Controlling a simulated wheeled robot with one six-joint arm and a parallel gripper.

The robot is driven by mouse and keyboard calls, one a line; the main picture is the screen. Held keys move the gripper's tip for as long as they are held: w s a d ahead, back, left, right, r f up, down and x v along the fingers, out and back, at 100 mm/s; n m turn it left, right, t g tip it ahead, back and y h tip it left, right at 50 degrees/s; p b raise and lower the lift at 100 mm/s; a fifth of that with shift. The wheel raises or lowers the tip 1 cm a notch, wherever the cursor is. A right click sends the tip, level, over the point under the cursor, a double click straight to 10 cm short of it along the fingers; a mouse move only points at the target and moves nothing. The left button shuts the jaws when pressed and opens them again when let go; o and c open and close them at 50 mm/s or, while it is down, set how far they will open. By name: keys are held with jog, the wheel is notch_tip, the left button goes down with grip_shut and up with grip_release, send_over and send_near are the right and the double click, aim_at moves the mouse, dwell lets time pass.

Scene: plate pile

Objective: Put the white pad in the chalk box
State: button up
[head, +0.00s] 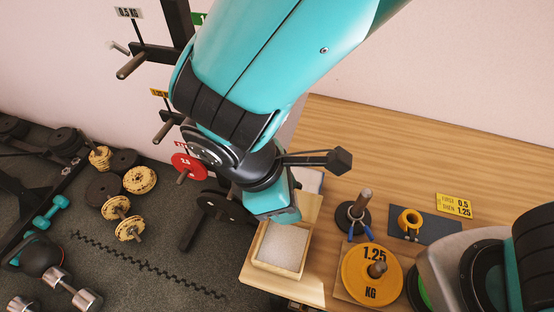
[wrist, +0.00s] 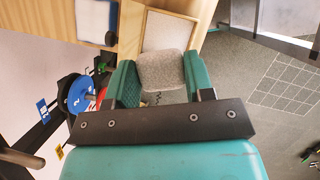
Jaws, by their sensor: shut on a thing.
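A pale grey-white, rough-textured pad (wrist: 162,70) is between the two teal fingers of my gripper (wrist: 161,82) in the wrist view. My gripper is shut on it. In the head view my gripper (head: 277,207) points down just behind the chalk box, over its back edge; the pad is hidden there. The chalk box (head: 273,270) is an open wooden box with a pale, speckled inside, at the table's left edge. In the wrist view the box (wrist: 202,33) lies beyond the held pad, partly covered by it.
A white block (head: 311,181) lies behind the box. Weight racks and dumbbells stand left on the floor.

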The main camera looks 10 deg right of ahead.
aim_at(289, 245)
notch_tip(289, 245, down, 19)
jog(key=p, duration=0.3)
jog(key=o, duration=0.4)
jog(key=shift+f, duration=0.15)
jog(key=o, duration=0.5)
jog(key=shift+c, duration=0.2)
